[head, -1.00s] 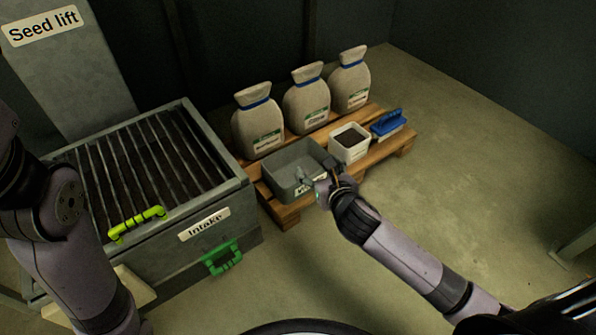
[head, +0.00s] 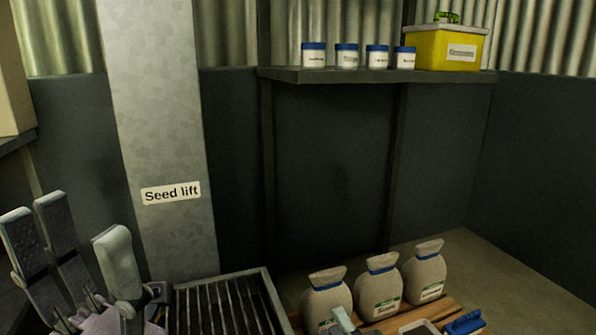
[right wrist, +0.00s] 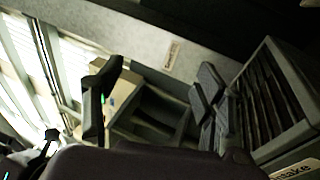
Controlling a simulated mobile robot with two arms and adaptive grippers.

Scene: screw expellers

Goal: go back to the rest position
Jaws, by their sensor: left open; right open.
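My left gripper (head: 80,238) is raised at the lower left of the head view, its grey fingers spread and empty, in front of the seed lift. It seems to show also in the right wrist view (right wrist: 208,98), left of the intake box. Of my right gripper, dark fingers (right wrist: 75,105) stand apart in the right wrist view with nothing seen between them. A pale tip at the bottom of the head view, by the sacks, may be part of it; the rest is out of frame.
The slatted intake box (head: 262,283) stands below the seed lift (head: 165,110). Sacks (head: 382,283), a blue-handled brush (head: 463,322) and a container rim (head: 418,326) are at the lower right. A wall shelf (head: 370,76) holds several jars and a yellow box (head: 447,48).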

